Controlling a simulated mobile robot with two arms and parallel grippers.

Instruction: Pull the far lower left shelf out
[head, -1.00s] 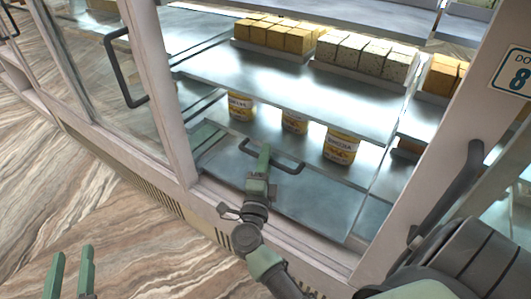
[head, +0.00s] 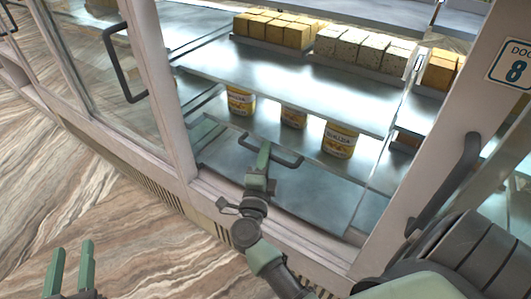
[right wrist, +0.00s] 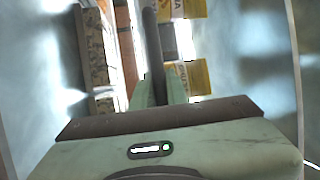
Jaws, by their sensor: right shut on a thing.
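The lower shelf (head: 312,205) is a shiny metal plate low inside the glass-fronted counter. A dark bar handle (head: 290,163) is on it; the handle also shows in the right wrist view (right wrist: 153,45). My right gripper (head: 263,157) reaches in through the open doorway and is shut on this handle. In the right wrist view, its green fingers (right wrist: 160,92) close around the bar. My left gripper (head: 70,268) is open and empty above the floor at the lower left.
Several yellow-labelled jars (head: 340,141) stand behind the handle. The upper shelf (head: 290,85) carries trays of yellow (head: 270,28) and speckled sweets (head: 365,50).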

